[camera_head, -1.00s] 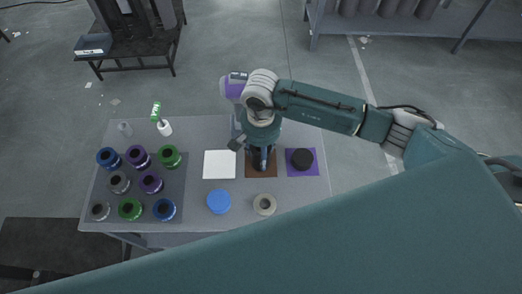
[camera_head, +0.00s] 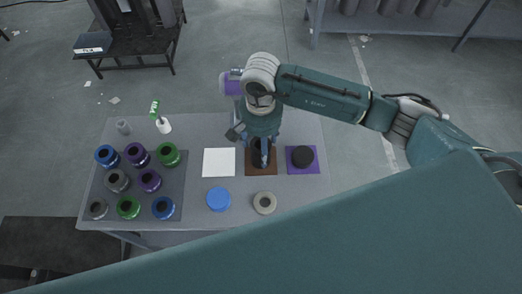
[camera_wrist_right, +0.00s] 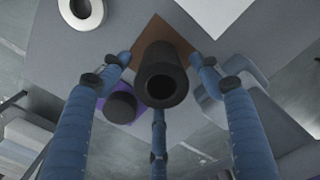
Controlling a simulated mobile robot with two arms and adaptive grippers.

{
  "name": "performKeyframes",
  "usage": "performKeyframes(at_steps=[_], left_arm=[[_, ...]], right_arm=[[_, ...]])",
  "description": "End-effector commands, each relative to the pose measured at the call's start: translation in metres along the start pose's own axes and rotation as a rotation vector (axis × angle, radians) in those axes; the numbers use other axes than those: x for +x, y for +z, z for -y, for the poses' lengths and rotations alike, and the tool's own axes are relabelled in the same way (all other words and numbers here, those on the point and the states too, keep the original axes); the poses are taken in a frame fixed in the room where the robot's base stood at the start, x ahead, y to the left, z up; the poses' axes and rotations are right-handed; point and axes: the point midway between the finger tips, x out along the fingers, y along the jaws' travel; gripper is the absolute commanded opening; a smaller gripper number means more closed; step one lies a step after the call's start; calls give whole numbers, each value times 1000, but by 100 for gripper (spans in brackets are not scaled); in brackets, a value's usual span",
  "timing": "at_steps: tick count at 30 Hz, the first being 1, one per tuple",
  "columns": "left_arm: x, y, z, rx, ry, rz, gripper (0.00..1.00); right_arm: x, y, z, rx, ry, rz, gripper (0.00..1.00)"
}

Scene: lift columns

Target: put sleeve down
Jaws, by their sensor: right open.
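A black hollow sleeve (camera_wrist_right: 161,80) stands on the brown square mat (camera_wrist_right: 165,36) in the right wrist view, its open end facing the camera. In the head view the brown mat (camera_head: 261,170) lies between a white mat and a purple mat, and the sleeve on it is largely hidden by my gripper. My right gripper (camera_head: 262,150) is over the brown mat. In the wrist view its blue fingers (camera_wrist_right: 160,62) are spread around the sleeve, with visible gaps on the left and right sides. My left gripper is not in view.
A black round piece (camera_head: 302,158) sits on the purple mat (camera_head: 302,170). A white mat (camera_head: 219,162), a blue disc (camera_head: 218,199) and a beige ring (camera_head: 265,203) are nearby. Several coloured spools stand on a dark mat (camera_head: 184,185) at left.

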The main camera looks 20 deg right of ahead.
Motion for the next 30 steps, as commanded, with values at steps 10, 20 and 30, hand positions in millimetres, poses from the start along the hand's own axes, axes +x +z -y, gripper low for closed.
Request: performKeyframes(at_steps=[10,20,30], left_arm=[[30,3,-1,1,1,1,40],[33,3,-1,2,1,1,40],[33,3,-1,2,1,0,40]], right_arm=[[-69,-1,1,-1,-3,-5,64],[-90,0,0,0,0,0,64],[-90,0,0,0,0,0,64]])
